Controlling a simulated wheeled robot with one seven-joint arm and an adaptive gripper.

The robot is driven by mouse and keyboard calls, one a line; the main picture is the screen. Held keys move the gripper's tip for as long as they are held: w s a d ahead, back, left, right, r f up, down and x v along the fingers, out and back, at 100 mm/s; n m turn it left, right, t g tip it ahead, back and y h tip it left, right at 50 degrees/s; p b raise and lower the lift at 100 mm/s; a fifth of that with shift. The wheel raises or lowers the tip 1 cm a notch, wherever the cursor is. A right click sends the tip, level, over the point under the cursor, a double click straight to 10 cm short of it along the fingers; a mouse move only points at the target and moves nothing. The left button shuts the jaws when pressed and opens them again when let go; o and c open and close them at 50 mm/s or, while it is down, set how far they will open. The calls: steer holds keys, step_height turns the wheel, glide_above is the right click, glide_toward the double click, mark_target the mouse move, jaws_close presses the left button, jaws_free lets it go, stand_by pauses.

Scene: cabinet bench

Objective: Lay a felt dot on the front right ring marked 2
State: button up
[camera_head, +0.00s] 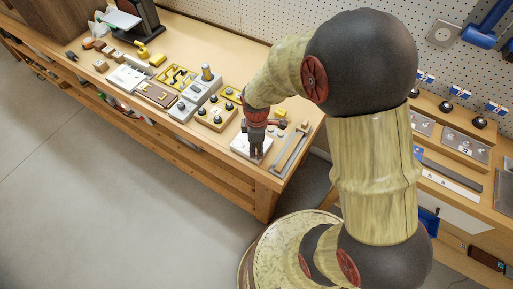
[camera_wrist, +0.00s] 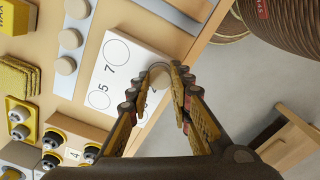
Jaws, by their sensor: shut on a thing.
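My gripper (camera_wrist: 162,78) is shut on a pale felt dot (camera_wrist: 158,68), held between its fingertips. The white card (camera_wrist: 112,78) lies on the bench below; printed rings marked 5 and 7 show on its left part. The fingers hide much of its right part, and a digit there is too covered to read surely. The dot is over the card's right edge area; I cannot tell whether it touches the card. In the head view my gripper (camera_head: 256,153) is over the card (camera_head: 242,147), near the bench's front edge.
Loose round dots (camera_wrist: 70,38) lie in a row left of the card. Yellow pads (camera_wrist: 16,78) and a block with dark knobs (camera_wrist: 68,140) stand further left. A grey metal strip (camera_wrist: 168,13) lies beyond the card. The bench edge and open floor are to the right.

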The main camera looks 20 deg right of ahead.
steer(key=shift+f, duration=0.3)
stand_by(0.5)
steer(key=o, duration=1)
steer(key=shift+c, duration=0.2)
steer(key=shift+o, duration=1.2)
steer(key=shift+r, duration=0.15)
steer(key=shift+r+p, duration=2.85)
steer(key=shift+r, duration=0.6)
